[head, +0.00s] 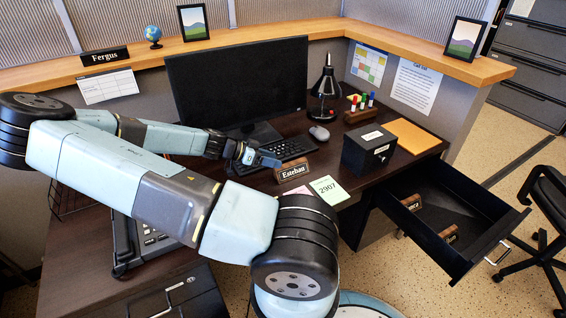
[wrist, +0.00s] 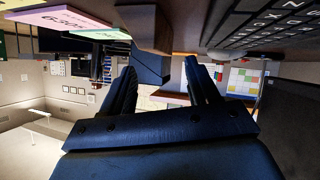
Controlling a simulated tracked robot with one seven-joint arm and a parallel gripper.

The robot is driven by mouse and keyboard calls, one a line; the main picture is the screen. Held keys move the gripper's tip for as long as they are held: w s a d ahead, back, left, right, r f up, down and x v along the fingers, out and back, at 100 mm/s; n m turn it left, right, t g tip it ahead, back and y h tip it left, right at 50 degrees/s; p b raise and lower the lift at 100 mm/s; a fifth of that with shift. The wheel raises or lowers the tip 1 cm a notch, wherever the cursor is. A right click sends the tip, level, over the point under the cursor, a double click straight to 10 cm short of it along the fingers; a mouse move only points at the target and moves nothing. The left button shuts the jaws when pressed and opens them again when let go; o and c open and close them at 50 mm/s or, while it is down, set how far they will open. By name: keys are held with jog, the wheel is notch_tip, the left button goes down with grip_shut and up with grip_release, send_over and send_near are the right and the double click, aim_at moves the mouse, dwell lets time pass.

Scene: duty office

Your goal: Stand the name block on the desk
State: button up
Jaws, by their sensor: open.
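A brown wooden name block with a dark "Esteban" plate (head: 293,172) stands on the desk (head: 225,180) in front of the keyboard, its lettering upright and facing the head camera. My gripper (head: 270,160) is open just left of and behind the block, low over the desk near the keyboard. In the wrist view, which is upside down, the block (wrist: 150,25) shows end-on at the top, beyond the fingertips of my gripper (wrist: 162,72). Nothing shows held between the fingers. Whether a finger touches the block cannot be told.
A black box (head: 368,150) stands right of the block; pink and green cards (head: 328,190) lie before it. The keyboard (head: 277,152) and monitor (head: 237,85) are behind. An open drawer (head: 455,215) at right holds more name blocks (head: 411,203). A "Fergus" block (head: 105,56) stands on the ledge.

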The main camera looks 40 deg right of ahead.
jog(key=shift+n+y, duration=0.4)
jog(key=shift+y, duration=0.3)
jog(key=a, duration=0.1)
jog(key=w+a+r, duration=0.1)
jog(key=a, duration=0.1)
jog(key=a+r, duration=0.1)
jog(key=a, duration=0.1)
jog(key=shift+w+a, duration=0.2)
jog(key=shift+w, duration=0.15)
jog(key=a+y, duration=0.1)
jog(key=s+a+n+y, duration=0.1)
jog(key=a, duration=0.1)
jog(key=shift+n, duration=0.3)
jog(key=s+a+r+n+t+y, duration=0.1)
jog(key=a+r+n+t+y, duration=0.3)
jog(key=a+r+n+y, duration=0.55)
jog(key=s+a+r+n+t, duration=0.2)
jog(key=s+r+n, duration=0.1)
jog(key=r, duration=0.5)
jog(key=s+a+r+n+t+h, duration=0.1)
jog(key=s+a+r+n+t, duration=0.2)
jog(key=s+r, duration=0.3)
jog(key=s+a+r+n+t+h, duration=0.1)
jog(key=s+r, duration=0.4)
jog(key=r, duration=0.5)
jog(key=shift+s+a+r+n+t, duration=0.2)
jog(key=shift+s+a+n+t, duration=0.05)
jog(key=shift+a+n+t, duration=0.75)
jog(key=shift+d, duration=0.1)
